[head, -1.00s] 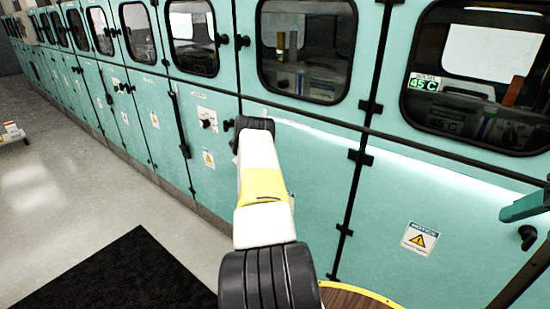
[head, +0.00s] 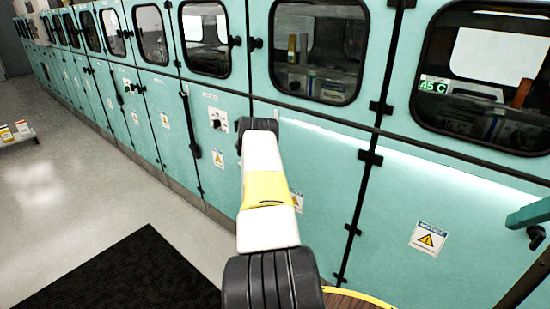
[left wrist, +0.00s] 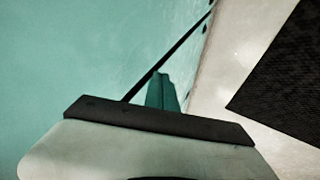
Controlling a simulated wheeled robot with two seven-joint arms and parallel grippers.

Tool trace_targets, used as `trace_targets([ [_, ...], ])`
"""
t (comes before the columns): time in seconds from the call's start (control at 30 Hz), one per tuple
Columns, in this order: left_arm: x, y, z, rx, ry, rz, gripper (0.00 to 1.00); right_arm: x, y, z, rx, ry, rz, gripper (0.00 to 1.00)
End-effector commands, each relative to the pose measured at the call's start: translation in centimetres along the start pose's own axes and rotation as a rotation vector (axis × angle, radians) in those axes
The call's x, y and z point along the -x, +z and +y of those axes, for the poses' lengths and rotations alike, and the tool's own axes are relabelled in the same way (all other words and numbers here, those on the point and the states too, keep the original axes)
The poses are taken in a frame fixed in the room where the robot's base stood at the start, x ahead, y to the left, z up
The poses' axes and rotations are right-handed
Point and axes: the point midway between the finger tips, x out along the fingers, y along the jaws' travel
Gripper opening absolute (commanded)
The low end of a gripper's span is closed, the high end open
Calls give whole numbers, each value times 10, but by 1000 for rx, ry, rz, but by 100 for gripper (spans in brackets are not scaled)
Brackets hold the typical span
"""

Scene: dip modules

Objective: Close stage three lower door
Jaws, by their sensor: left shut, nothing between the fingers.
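A long teal machine has a row of lower doors under windowed upper doors. A lower door (head: 400,235) with a warning label is at the front right in the head view, and another lower door (head: 310,175) is left of it, partly behind my arm. I cannot tell which is stage three. My left arm reaches over this lower front, and its hand is hidden in the head view. In the left wrist view my left gripper (left wrist: 162,92) shows teal fingers, shut and empty, close to a teal panel (left wrist: 70,60); contact is unclear.
A black mat (head: 125,270) lies on the grey floor (head: 70,205) at left. A low cart (head: 15,135) stands far left. The floor between is clear.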

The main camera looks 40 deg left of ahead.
Motion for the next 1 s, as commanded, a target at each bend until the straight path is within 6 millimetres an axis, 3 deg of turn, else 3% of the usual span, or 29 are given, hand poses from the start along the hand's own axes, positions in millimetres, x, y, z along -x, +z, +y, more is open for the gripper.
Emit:
trace_targets([
  [0.27,29,-1,-3,2,-4,-1,0,0,0,0,0,0,0,57],
  [0.63,87,0,-4,1,-6,-2,0,0,0,0,0,0,0,57],
  [1.0,100,1,-3,-1,-6,-2,0,0,0,0,0,0,0,57],
])
